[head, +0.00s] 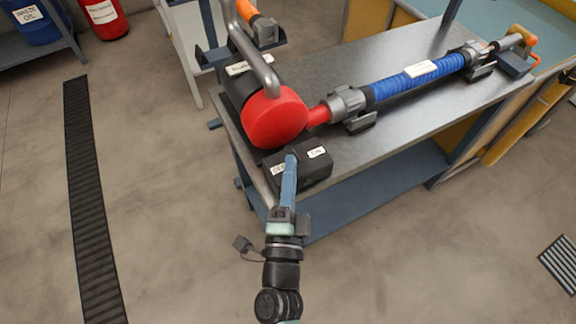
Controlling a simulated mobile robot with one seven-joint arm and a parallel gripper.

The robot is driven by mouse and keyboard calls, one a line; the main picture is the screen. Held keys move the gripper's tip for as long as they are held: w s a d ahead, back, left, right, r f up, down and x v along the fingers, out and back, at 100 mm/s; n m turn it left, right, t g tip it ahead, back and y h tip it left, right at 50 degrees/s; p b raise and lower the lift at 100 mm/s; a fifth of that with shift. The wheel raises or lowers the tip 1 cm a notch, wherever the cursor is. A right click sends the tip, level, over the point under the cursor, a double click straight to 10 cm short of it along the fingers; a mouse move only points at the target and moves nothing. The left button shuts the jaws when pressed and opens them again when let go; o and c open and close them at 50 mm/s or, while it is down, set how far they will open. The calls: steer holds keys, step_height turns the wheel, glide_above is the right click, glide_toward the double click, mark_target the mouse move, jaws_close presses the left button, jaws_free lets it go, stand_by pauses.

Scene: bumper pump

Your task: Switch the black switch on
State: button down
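The black switch box (318,169) sits at the near left corner of the grey metal bench. Its top has two white labels, one reading ON on the right and one on the left that is partly covered and seems to read OFF. My gripper (290,160) reaches up from below, with its long blue fingers over the middle of the box, between the labels. The fingers overlap in this view, so I cannot tell whether they are open or shut. They hide the switch's lever, and its position and any contact are unclear.
A red and black pump (275,118) with a grey pipe stands just behind the box. A blue hose (417,78) runs from its side to the right along the bench (400,120). Blue and red drums (104,15) stand at the upper left. The floor left of the bench is clear around a dark grate (85,190).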

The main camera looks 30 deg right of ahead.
steer(key=r+m+g+p, duration=0.1)
steer(key=p, duration=0.3)
steer(key=d+r+m+g+p, duration=0.1)
steer(key=m+p, duration=0.1)
steer(key=p, duration=0.1)
steer(key=shift+d+r+p, duration=0.1)
steer(key=shift+d+p, duration=0.15)
steer(key=shift+p, duration=0.15)
steer(key=m+g+y+p, duration=0.1)
steer(key=p, duration=0.2)
steer(key=shift+d+r+m, duration=0.1)
steer(key=shift+d+m, duration=0.3)
steer(key=shift+d+m+g+y+p, duration=0.35)
steer(key=shift+m+p, duration=0.15)
steer(key=shift+p, duration=0.75)
steer(key=shift+a+f+b, duration=0.1)
steer(key=shift+f+b, duration=0.4)
steer(key=shift+f, duration=0.05)
steer(key=shift+r, duration=0.1)
